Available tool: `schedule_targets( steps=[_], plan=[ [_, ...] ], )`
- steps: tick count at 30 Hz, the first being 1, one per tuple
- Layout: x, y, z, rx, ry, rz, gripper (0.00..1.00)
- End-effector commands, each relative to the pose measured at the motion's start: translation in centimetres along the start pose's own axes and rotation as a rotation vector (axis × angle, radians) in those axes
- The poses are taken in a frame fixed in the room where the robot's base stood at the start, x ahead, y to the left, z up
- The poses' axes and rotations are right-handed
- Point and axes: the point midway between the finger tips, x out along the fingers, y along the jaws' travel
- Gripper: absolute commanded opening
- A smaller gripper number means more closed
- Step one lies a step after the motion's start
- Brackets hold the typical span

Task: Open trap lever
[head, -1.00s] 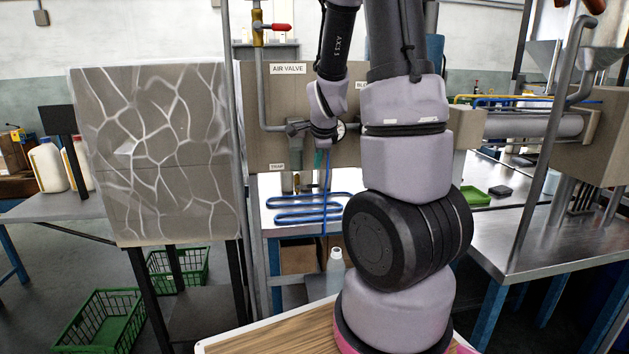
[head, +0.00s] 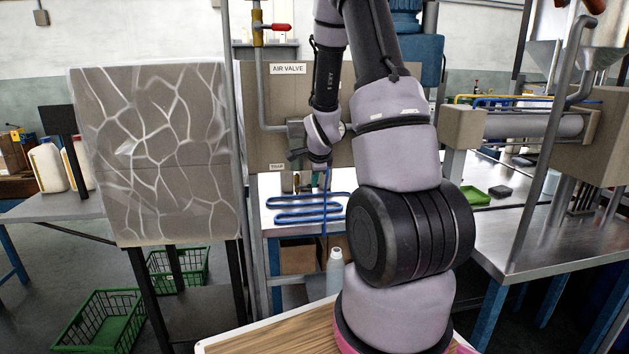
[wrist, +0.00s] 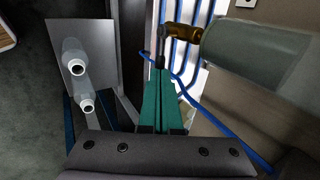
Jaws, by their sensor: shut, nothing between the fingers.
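The TRAP label (head: 277,167) is low on the beige panel in the head view. In the wrist view a brass fitting (wrist: 186,38) joins a grey cylinder, and a dark lever (wrist: 160,58) hangs down at its left end. My gripper (wrist: 163,75) has green fingers, closed together and empty, with their tips close to the lever's lower end. I cannot tell whether they touch it. In the head view my wrist is in front of the panel, right of the label, and the fingertips are not clear.
The grey cylinder (wrist: 265,55) fills the upper right of the wrist view. A blue hose (wrist: 215,120) runs behind the fingers. In the head view blue tubing (head: 300,208) and a white bottle (head: 335,270) are below my wrist.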

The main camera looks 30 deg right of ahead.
Motion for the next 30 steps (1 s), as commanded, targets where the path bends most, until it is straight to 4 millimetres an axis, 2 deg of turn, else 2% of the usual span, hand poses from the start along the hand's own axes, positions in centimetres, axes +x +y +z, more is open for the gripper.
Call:
schedule_targets(
  steps=[30],
  plan=[
    [0.35,0.31,-0.15,0.046,-0.065,0.002,0.0]
  ],
)
